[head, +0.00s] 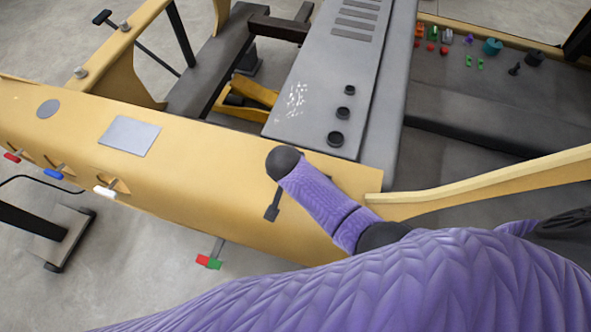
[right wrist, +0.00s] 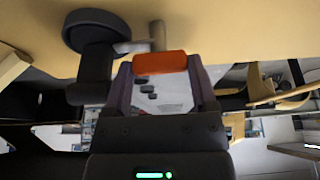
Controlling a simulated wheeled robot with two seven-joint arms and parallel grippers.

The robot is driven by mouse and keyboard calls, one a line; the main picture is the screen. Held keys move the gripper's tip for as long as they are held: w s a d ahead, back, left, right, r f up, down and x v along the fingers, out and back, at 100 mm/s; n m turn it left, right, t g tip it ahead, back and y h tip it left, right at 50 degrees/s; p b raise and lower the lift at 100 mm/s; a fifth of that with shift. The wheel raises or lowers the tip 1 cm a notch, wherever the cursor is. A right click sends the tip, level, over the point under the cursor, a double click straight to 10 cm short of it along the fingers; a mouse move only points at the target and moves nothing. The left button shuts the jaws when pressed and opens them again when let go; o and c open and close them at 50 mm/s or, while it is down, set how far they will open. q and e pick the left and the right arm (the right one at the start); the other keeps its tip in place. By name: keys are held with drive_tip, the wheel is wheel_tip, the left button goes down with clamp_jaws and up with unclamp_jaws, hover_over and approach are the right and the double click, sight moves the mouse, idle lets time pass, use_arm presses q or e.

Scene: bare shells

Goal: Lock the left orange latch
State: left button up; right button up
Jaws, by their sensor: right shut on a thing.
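In the right wrist view, an orange latch block (right wrist: 160,63) sits between the fingertips of my right gripper (right wrist: 160,72), which is shut on it. A short tan-grey post (right wrist: 157,35) stands close behind the block, against a yellow surface. In the head view, a purple-sleeved arm comes in from the lower right and its dark rounded joint lies over the yellow beam (head: 215,165). My right gripper and the orange latch are hidden in that view. My left gripper is in neither view.
A dark round knob on a stem (right wrist: 95,32) is close left of the latch in the wrist view. The beam's front carries red (head: 12,157), blue (head: 53,174) and white (head: 104,191) handles. A red-green piece (head: 208,262) sticks out below. A grey panel (head: 325,65) stands behind.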

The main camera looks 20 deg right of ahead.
drive_tip(key=shift+w+r+m, duration=0.1)
drive_tip(key=shift+m, duration=0.3)
drive_tip(key=o, duration=1.2)
drive_tip(key=shift+c, duration=0.2)
